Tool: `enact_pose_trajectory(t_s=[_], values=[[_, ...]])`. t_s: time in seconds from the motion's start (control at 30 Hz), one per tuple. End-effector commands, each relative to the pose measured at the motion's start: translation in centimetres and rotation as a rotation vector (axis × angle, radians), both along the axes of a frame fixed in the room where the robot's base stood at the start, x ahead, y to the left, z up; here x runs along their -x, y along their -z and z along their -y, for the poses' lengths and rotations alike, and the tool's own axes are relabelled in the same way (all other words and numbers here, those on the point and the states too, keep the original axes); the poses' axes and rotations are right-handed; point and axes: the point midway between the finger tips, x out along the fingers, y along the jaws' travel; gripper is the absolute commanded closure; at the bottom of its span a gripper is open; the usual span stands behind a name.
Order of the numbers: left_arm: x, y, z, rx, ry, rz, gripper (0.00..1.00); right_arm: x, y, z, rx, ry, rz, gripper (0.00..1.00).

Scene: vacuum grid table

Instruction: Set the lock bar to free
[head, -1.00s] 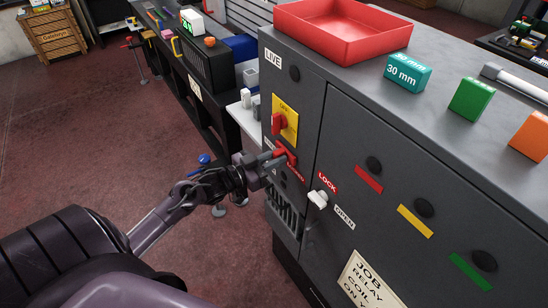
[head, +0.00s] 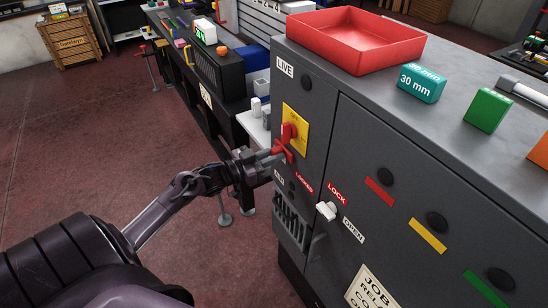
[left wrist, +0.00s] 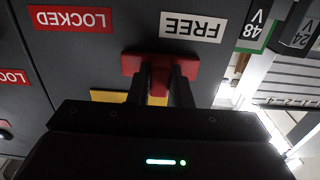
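The red lock bar (head: 283,150) sits on the grey cabinet's narrow face, below a yellow plate with a red handle (head: 289,131). My left gripper (head: 268,157) reaches it from the left. In the left wrist view, which is upside down, the two dark fingers (left wrist: 162,80) stand on either side of the bar's red middle (left wrist: 160,66) and appear shut on it. There the bar lies close to the FREE label (left wrist: 190,27), with the LOCKED label (left wrist: 71,18) farther left. The LOCKED label (head: 304,184) shows below the bar in the head view. My right gripper is not in view.
A white lever (head: 326,210) between LOCK and OPEN labels stands to the right on the cabinet's front. A red tray (head: 355,65) and coloured blocks lie on the cabinet top. A dark bench stands behind left. The floor at left is clear.

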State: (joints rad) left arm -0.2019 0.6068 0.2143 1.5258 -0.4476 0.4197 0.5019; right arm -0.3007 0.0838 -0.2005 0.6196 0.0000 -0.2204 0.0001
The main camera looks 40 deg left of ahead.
Motion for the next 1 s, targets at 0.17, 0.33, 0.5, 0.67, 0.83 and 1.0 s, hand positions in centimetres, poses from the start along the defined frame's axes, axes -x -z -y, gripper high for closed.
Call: enact_pose_trajectory(t_s=[0.17, 0.33, 0.5, 0.67, 0.83, 1.0], values=[[0.0, 0.0, 0.1, 0.0, 0.001, 0.001, 0.6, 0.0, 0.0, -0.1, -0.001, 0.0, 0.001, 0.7], [0.0, 0.0, 0.1, 0.001, 0.001, 0.0, 0.6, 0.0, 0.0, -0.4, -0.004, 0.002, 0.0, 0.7], [0.4, 0.1, -0.1, 0.001, 0.001, -0.001, 0.6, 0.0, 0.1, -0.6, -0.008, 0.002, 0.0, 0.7], [2.4, 0.3, -0.9, -0.001, 0.001, -0.004, 0.6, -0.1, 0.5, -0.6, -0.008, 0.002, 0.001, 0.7], [5.0, 0.3, -1.9, -0.002, 0.001, -0.004, 0.6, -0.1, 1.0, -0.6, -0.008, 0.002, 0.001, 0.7], [6.7, 0.1, -2.7, 0.001, 0.0, -0.001, 0.6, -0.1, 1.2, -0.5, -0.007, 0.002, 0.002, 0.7]])
